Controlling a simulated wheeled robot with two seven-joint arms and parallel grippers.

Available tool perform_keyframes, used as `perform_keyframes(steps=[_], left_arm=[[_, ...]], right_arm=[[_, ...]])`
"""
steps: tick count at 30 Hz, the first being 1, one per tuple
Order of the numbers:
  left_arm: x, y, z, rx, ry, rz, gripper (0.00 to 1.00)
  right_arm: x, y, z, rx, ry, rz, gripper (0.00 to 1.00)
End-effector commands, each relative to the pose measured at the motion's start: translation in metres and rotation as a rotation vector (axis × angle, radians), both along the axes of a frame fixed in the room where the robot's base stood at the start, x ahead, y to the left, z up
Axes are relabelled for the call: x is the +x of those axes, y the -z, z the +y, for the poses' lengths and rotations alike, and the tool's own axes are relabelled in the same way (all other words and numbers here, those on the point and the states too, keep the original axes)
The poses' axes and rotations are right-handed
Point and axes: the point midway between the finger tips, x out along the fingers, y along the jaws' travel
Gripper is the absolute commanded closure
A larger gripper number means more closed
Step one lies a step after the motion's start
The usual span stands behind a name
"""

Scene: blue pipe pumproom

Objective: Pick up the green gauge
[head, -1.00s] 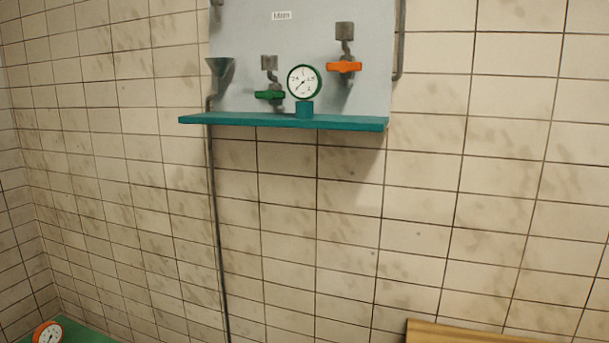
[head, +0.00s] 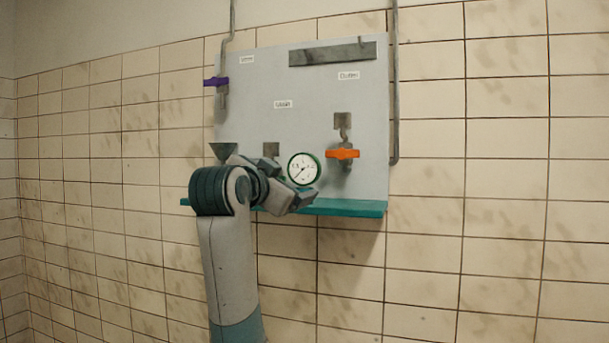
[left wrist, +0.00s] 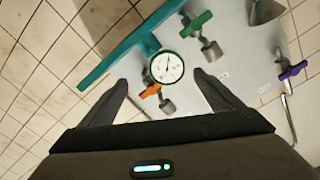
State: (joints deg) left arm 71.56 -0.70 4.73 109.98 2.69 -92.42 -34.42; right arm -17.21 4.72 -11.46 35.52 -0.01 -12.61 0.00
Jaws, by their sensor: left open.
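The green gauge (head: 304,169) has a round white dial with a green rim and stands upright on the teal shelf (head: 345,207). In the head view my left gripper (head: 304,196) is raised in front of the shelf, just left of and below the dial, and covers the gauge's base. In the left wrist view the gauge (left wrist: 167,67) shows ahead, between and beyond the two spread fingers (left wrist: 163,85). The fingers are open with nothing between them. Whether they touch the gauge cannot be told. My right gripper is not in view.
Behind the shelf is a grey panel (head: 300,80) with an orange-handled valve (head: 342,154) right of the gauge, a purple-handled valve (head: 215,81) and a dark funnel (head: 223,150). A green-handled valve (left wrist: 197,24) is near the gauge. The tiled wall to the right is clear.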

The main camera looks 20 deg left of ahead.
Motion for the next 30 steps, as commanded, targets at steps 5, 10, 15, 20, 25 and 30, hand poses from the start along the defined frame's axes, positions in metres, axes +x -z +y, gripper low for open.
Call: perform_keyframes(steps=[5, 10, 15, 20, 25, 30], left_arm=[[-0.006, -0.011, 0.0, 0.004, 0.001, -0.014, 0.15], [-0.005, -0.011, 0.0, 0.004, 0.001, -0.014, 0.15], [-0.003, -0.011, 0.0, 0.003, 0.001, -0.012, 0.15], [0.011, -0.012, 0.0, 0.002, 0.001, -0.008, 0.15], [0.038, -0.015, -0.002, 0.002, 0.001, -0.008, 0.15], [0.069, -0.015, -0.002, 0.002, 0.001, -0.008, 0.15]], right_arm=[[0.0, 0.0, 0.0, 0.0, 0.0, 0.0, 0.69], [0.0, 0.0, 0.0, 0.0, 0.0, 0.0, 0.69], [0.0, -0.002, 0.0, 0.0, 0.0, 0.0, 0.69], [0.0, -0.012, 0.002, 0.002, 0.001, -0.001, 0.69], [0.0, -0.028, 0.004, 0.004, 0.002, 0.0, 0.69], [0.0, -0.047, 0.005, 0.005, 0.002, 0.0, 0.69]])
